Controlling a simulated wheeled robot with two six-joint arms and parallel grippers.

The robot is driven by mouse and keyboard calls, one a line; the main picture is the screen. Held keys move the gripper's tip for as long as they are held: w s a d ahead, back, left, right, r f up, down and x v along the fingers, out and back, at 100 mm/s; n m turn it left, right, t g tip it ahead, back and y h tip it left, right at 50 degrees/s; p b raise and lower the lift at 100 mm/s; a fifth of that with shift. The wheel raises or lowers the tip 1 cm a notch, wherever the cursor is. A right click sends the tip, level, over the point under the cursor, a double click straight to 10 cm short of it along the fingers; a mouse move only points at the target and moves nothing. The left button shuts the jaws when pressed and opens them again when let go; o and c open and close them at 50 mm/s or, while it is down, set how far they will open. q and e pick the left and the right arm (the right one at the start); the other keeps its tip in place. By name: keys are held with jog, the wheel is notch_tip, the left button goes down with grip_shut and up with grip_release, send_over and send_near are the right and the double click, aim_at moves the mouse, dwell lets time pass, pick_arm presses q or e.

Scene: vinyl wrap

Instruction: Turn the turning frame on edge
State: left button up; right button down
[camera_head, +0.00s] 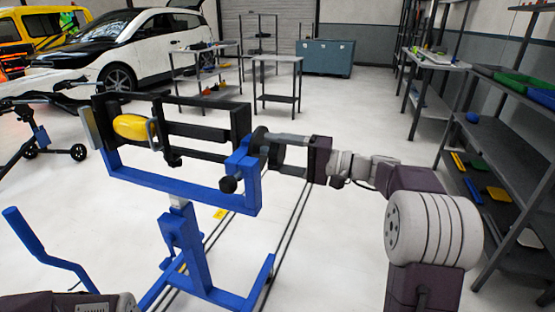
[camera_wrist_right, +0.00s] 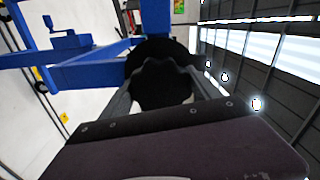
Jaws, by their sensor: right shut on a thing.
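The turning frame is a black rectangular frame (camera_head: 205,132) held in a blue U-shaped yoke (camera_head: 150,179) on a blue stand (camera_head: 182,240). A yellow rounded part (camera_head: 130,127) sits at its left end. Its exact tilt is hard to tell. My right gripper (camera_head: 270,148) reaches in from the right at the yoke's right post. In the right wrist view, its fingers (camera_wrist_right: 162,92) are closed around a black scalloped knob (camera_wrist_right: 160,80). The knob is largely hidden by the gripper in the head view. My left gripper is out of view; only part of my left arm shows at the bottom left.
Grey shelves (camera_head: 510,150) with bins stand at the right. Small tables (camera_head: 277,62) and a white car (camera_head: 150,45) are behind. Open floor lies between the stand and the shelves.

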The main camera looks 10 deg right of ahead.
jog(key=shift+f, duration=0.1)
dwell(0.3)
jog(key=shift+c, duration=2.2)
grip_release()
jog(key=shift+s+d, duration=0.15)
jog(key=shift+d, duration=0.05)
jog(key=p+v, duration=0.2)
jog(key=v, duration=0.6)
jog(key=shift+s+d, duration=0.2)
jog(key=shift+s, duration=0.05)
